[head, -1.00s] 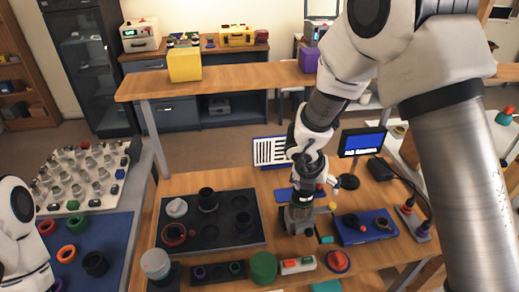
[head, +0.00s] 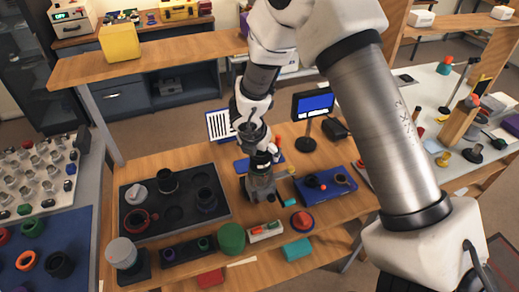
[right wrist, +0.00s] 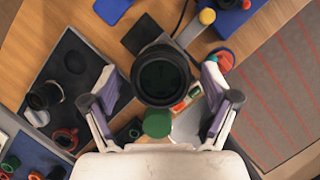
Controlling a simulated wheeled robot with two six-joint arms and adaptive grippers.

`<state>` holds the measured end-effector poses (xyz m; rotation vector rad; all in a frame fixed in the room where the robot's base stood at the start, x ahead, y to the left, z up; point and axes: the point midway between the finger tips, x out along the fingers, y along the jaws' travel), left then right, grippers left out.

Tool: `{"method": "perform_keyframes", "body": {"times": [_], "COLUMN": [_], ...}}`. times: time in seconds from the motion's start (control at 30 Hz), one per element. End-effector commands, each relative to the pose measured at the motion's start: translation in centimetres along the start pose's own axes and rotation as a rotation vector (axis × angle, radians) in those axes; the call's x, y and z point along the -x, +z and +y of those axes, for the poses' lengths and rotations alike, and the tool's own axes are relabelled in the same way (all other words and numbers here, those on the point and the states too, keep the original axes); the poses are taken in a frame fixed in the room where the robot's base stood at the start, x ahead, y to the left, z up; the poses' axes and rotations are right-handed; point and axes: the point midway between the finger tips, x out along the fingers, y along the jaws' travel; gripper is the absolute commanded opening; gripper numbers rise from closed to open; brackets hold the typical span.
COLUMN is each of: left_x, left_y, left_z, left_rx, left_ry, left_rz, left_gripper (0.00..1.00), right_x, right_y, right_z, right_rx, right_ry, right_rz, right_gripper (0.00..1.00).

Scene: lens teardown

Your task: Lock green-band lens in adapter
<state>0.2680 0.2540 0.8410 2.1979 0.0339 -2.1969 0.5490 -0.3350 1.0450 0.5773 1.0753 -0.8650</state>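My right gripper (head: 261,165) is over the grey adapter block (head: 260,188) near the middle of the bench. In the right wrist view the gripper (right wrist: 160,82) has its fingers spread on both sides of a dark round lens (right wrist: 161,76), seen from above. Gaps show between the fingers and the lens. The lens appears to stand in the adapter, but its seating is hidden. Its green band cannot be made out now. My left gripper is not in view.
A black tray (head: 148,229) holding dark barrels and a red ring lies left. A green cylinder (head: 231,238), red button (head: 302,221) and blue tray (head: 335,190) stand near the adapter. A small monitor (head: 314,103) is behind, right of centre.

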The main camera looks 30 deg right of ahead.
Motion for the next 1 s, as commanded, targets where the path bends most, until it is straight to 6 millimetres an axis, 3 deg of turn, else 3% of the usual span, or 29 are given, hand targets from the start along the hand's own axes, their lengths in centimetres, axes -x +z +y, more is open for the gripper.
{"method": "perform_keyframes", "body": {"times": [0.03, 0.2, 0.37, 0.7, 1.0], "left_x": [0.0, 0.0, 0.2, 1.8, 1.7], "left_y": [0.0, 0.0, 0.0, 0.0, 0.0], "left_z": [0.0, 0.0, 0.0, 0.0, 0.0], "left_rx": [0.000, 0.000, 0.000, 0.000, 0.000], "left_ry": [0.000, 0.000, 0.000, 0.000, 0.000], "left_rz": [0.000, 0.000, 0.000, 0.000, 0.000], "left_gripper": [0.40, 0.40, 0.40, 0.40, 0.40], "right_x": [0.0, 0.0, 0.0, 0.1, -0.1], "right_y": [0.0, 0.0, 0.0, 0.0, -0.1], "right_z": [0.0, 0.0, 0.0, -0.1, -0.1], "right_rx": [0.000, 0.000, -0.011, -0.192, -0.210], "right_ry": [0.000, -0.001, -0.006, -0.084, -0.091], "right_rz": [0.000, 0.000, 0.001, 0.000, 0.001], "right_gripper": [0.63, 0.09, 0.08, 0.08, 0.08]}}
